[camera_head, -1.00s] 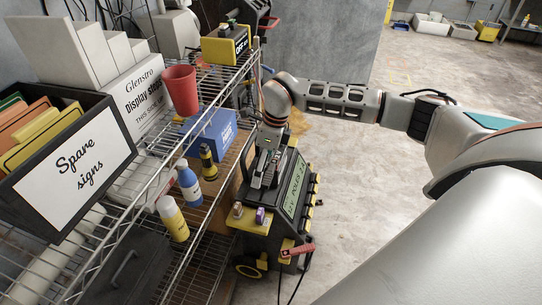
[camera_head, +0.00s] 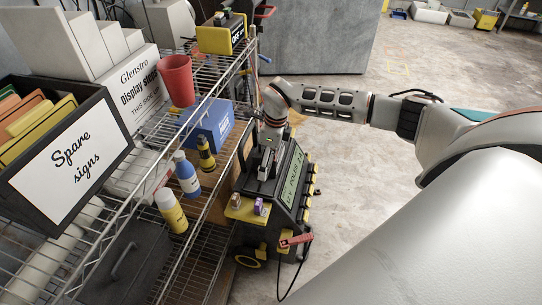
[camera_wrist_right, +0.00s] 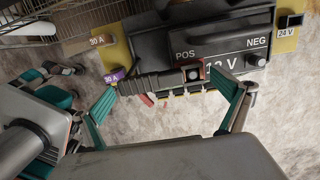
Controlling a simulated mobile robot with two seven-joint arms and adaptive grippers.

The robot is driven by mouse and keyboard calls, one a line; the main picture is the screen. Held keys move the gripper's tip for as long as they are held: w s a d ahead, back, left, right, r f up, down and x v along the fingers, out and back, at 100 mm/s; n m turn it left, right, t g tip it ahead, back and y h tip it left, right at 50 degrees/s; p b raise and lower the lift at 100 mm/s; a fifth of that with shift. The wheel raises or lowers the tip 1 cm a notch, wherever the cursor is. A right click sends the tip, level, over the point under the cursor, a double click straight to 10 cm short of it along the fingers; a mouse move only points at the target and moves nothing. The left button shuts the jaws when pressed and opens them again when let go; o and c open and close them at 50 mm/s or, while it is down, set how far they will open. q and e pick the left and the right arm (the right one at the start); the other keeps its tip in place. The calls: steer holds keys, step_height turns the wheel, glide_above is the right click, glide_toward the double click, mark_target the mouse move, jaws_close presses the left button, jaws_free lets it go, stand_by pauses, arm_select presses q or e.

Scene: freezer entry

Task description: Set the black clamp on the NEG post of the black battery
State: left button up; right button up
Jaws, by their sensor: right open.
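The black battery (camera_wrist_right: 215,45) shows in the right wrist view, marked POS and NEG. The area just below the NEG label has a dark round part (camera_wrist_right: 256,60). A dark ribbed piece (camera_wrist_right: 155,84), which looks like the black clamp, lies between the fingers of my right gripper (camera_wrist_right: 172,88). Its right end meets a red-rimmed square with a round stud (camera_wrist_right: 193,73), below POS; I cannot tell whether they touch. The fingers are spread, with gaps to the piece. In the head view my right gripper (camera_head: 264,172) is over the cart. My left gripper is not visible.
A red clamp (camera_head: 297,240) with a black cable sits at the near side of the cart (camera_head: 297,195). Purple (camera_wrist_right: 114,75) and bronze (camera_wrist_right: 101,41) 30 A pieces are on the yellow ledge. A wire shelf (camera_head: 215,100) stands close on the left; floor is open at right.

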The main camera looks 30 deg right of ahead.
steer(key=c, duration=1.1)
steer(key=shift+o, duration=0.2)
steer(key=shift+r, duration=0.1)
step_height(320, 180, up, 24)
steer(key=p, duration=0.6)
stand_by(0.5)
